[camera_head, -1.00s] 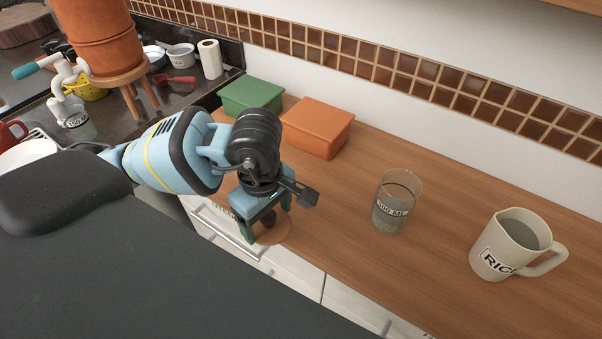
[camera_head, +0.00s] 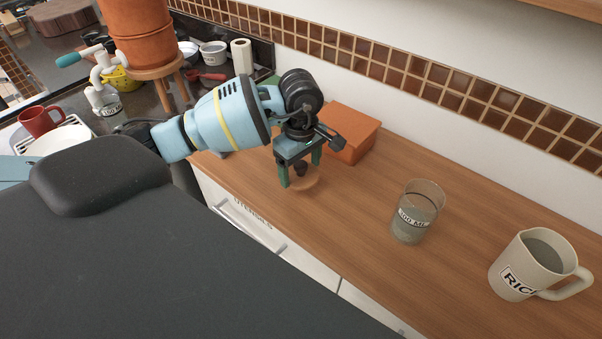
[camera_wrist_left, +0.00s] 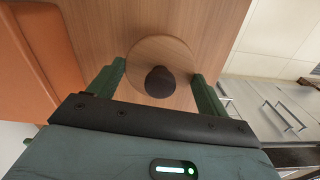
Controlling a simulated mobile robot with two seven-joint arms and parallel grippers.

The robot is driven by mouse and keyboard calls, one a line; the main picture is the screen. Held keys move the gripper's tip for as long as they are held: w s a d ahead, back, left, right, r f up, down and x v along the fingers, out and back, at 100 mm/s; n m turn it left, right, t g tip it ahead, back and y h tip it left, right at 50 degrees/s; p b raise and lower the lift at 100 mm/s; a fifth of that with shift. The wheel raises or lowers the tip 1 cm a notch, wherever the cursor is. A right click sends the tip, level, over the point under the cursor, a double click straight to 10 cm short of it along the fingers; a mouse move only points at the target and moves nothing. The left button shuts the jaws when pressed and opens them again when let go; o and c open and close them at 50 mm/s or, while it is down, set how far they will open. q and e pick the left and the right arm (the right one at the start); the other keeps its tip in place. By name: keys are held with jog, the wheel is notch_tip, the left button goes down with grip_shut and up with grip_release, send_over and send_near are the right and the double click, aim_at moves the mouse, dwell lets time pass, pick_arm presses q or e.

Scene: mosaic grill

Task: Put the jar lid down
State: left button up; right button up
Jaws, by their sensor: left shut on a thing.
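The jar lid is a round, flat wooden disc (camera_head: 308,184) with a dark knob (camera_head: 301,169). My left gripper (camera_head: 301,172) points down over the wooden counter near its front edge, with one green finger on each side of the lid, and is shut on it. The left wrist view shows the disc (camera_wrist_left: 165,47) and the dark knob (camera_wrist_left: 160,82) between the two fingers. I cannot tell whether the lid touches the counter or is just above it. My right gripper is not in view.
An orange lidded box (camera_head: 352,132) stands behind my left gripper. A glass marked 300 ML (camera_head: 414,214) and a cream jug (camera_head: 533,266) stand to the right on the wooden counter (camera_head: 350,215). A terracotta vessel (camera_head: 138,35) stands on a stool at the left.

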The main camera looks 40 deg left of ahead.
aim_at(301, 175)
pick_arm(q)
jog(key=shift+w+a, duration=0.1)
jog(key=shift+w, duration=0.1)
jog(key=shift+w+f, duration=0.15)
jog(key=shift+f, duration=1.6)
jog(key=shift+f, duration=0.2)
jog(key=o, duration=1)
jog(key=shift+a, duration=0.1)
jog(key=shift+c, duration=0.2)
jog(key=shift+r, duration=0.1)
notch_tip(301, 175, up, 12)
jog(key=shift+r, duration=0.1)
